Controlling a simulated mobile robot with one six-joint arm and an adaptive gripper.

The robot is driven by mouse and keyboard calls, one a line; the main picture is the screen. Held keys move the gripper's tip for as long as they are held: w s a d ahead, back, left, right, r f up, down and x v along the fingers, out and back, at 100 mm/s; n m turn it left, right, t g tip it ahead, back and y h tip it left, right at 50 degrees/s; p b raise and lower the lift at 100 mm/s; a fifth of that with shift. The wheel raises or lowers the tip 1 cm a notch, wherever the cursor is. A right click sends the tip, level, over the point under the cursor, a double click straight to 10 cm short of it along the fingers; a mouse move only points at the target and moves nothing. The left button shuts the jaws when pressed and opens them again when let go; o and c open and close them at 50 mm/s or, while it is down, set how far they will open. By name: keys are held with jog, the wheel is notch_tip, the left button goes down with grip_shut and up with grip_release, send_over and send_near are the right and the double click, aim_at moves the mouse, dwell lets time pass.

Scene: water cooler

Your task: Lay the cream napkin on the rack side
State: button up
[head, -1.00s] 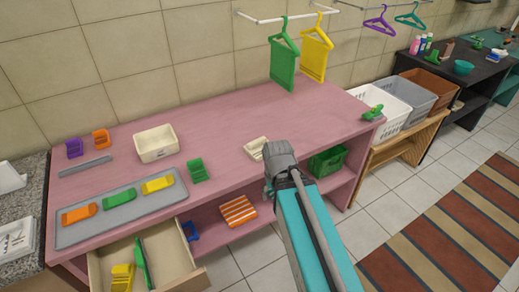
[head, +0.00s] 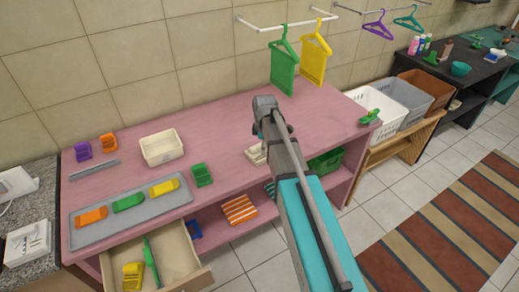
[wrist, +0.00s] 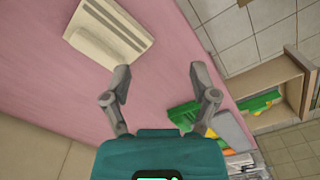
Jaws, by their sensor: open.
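The cream napkin (head: 256,154) lies folded on the pink table (head: 222,125), near its front edge and partly hidden behind my arm in the head view. In the wrist view the folded napkin (wrist: 110,32) lies flat on the table at the upper left. My gripper (wrist: 160,72) is open and empty, its fingers apart over the table. The napkin is beyond the left fingertip and not between the fingers. A wall rack rail (head: 286,22) above the table's back holds a green hanger (head: 284,65) and a yellow hanger (head: 315,55).
A cream bin (head: 161,147), a green clip (head: 202,175) and a grey tray (head: 132,210) with coloured clips stand on the left of the table. A drawer (head: 187,262) is open in front. The table's back middle is clear.

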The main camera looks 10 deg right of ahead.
aim_at(258, 145)
jog(key=w+r+n+p, duration=0.3)
jog(key=w+r+n, duration=0.1)
jog(key=w+n, duration=0.4)
jog(key=shift+w+r+p, duration=0.2)
jog(key=shift+w+p, duration=0.1)
jog(key=shift+w, duration=0.9)
jog(key=shift+d+f, duration=0.1)
notch_tip(258, 145, down, 8)
jog(key=b, duration=0.8)
jog(key=shift+f+b, duration=0.25)
jog(key=shift+b, duration=0.1)
jog(key=shift+f, duration=0.15)
jog(key=f+b, duration=0.3)
jog(key=shift+s+a, duration=0.2)
jog(key=shift+a, duration=0.05)
jog(key=shift+f+b, duration=0.95)
jog(key=shift+b, duration=0.15)
grip_shut()
